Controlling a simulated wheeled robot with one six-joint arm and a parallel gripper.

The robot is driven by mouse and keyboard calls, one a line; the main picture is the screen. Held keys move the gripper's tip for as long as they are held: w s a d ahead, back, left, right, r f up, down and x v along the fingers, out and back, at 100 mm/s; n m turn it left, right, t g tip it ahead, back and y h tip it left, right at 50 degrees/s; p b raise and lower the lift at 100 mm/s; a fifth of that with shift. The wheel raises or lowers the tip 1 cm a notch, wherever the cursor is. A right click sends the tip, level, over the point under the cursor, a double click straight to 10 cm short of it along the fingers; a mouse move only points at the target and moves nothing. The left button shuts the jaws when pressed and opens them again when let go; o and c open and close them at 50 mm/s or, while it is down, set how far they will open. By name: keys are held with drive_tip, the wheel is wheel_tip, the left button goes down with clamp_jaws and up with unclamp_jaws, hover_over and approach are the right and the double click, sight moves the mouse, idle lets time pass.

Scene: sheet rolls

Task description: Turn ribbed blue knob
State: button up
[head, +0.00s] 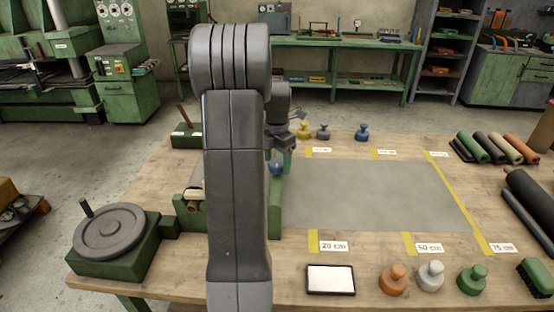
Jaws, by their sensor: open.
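The blue knob (276,169) sits on top of the green roller machine (276,215) at the left of the worktable. It is small here, and its ribs cannot be made out. My gripper (279,155) is open and points down right at the knob, with the fingertips close around or just above it. Whether they touch it cannot be told. My grey arm stands in front and hides much of the machine's left part.
A grey handwheel (110,232) stands at the table's left. A grey sheet (375,195) with yellow strips lies to the right. A white pad (331,279), several knobbed weights (393,280) and a green brush (536,277) line the front edge. Rolls (488,148) lie at right.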

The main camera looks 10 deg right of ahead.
drive_tip(key=shift+c, duration=0.4)
drive_tip(key=c, duration=0.9)
